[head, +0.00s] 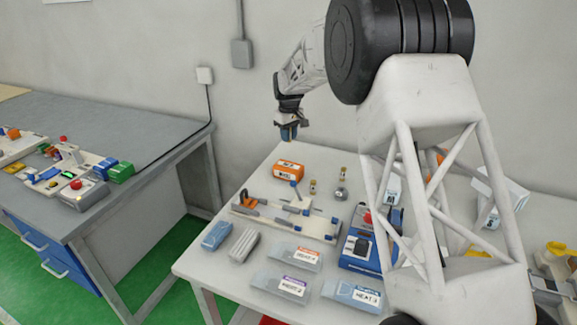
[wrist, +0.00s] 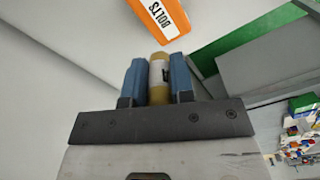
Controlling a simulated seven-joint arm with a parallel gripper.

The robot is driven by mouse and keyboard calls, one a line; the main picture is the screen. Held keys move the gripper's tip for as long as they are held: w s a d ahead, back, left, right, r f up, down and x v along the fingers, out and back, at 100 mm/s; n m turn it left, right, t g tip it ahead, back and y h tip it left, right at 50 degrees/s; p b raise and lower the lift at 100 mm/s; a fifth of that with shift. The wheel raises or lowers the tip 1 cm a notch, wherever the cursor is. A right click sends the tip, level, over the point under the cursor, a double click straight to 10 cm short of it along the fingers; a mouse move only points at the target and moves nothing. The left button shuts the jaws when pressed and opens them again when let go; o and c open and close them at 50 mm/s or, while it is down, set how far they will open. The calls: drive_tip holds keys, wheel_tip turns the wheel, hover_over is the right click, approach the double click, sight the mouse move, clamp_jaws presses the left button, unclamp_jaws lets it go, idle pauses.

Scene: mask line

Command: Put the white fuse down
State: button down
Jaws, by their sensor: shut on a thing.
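My gripper (head: 288,133) is raised in the air above the back left corner of the white table (head: 215,262) in the head view. In the wrist view its two blue fingers (wrist: 158,82) are shut on the white fuse (wrist: 158,72), a small cylinder with brass-coloured ends and a white band with a dark mark. The fuse lies between the fingers and sticks out slightly at the tips. In the head view the fingers mostly hide it.
An orange bolts box (head: 288,170) stands below my gripper; it also shows in the wrist view (wrist: 155,22). The front left corner is clear.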

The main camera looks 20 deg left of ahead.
hover_over(289, 165)
drive_tip(key=shift+f, duration=2.5)
drive_tip(key=shift+f, duration=2.5)
drive_tip(key=shift+f, duration=0.15)
drive_tip(key=c, duration=1)
unclamp_jaws()
wheel_tip(289, 165, up, 12)
drive_tip(key=shift+r, duration=0.15)
